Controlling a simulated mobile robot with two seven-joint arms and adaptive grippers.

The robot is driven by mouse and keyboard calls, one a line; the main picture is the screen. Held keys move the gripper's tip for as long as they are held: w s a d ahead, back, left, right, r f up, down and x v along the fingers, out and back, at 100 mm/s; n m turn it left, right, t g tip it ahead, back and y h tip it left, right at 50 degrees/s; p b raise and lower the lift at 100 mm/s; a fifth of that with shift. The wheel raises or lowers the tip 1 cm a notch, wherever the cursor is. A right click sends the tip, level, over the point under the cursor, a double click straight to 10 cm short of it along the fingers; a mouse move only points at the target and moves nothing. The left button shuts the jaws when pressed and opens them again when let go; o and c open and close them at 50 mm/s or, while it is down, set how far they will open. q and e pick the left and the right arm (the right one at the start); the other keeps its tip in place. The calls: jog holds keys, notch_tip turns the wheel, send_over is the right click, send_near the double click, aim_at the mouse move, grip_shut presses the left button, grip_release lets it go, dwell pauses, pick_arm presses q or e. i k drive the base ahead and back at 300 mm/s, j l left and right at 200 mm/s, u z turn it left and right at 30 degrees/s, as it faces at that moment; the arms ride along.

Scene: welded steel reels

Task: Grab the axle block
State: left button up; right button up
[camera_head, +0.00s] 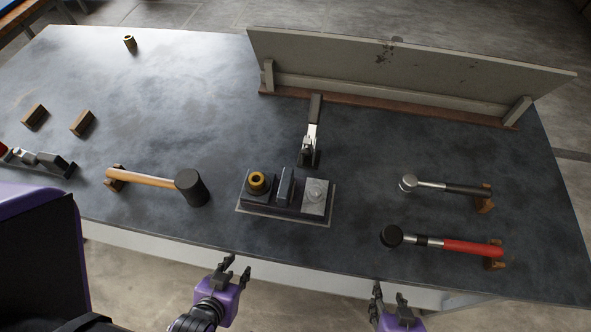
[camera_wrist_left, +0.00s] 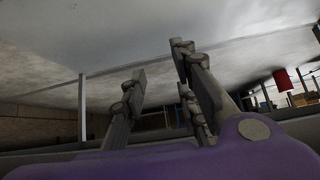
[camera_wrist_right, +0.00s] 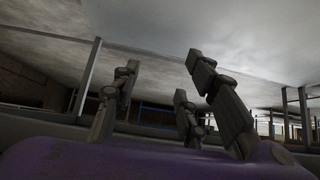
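A steel block assembly (camera_head: 285,194) sits on a thin light plate near the middle front of the table. Its left part carries a brass ring (camera_head: 257,181), an upright dark plate (camera_head: 286,186) stands in its middle, and its right part is a light metal block (camera_head: 315,197) with a round boss. No label shows which part is the axle block. My left gripper (camera_head: 236,268) is open and empty, in front of the table edge, below and left of the assembly. My right gripper (camera_head: 389,297) is open and empty, also in front of the edge, further right. Both wrist views show the table's underside.
A black mallet (camera_head: 188,186) lies left; a steel hammer (camera_head: 440,187) and red-handled mallet (camera_head: 450,244) lie right. A long board (camera_head: 400,75) stands behind.

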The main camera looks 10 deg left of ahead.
aim_at(286, 193)
jog(key=k+j+z, duration=0.25)
jog(key=k, duration=0.15)
jog(key=k+j+z, duration=0.25)
jog(key=k, duration=0.2)
jog(key=i+l, duration=0.1)
jog(key=i, duration=0.3)
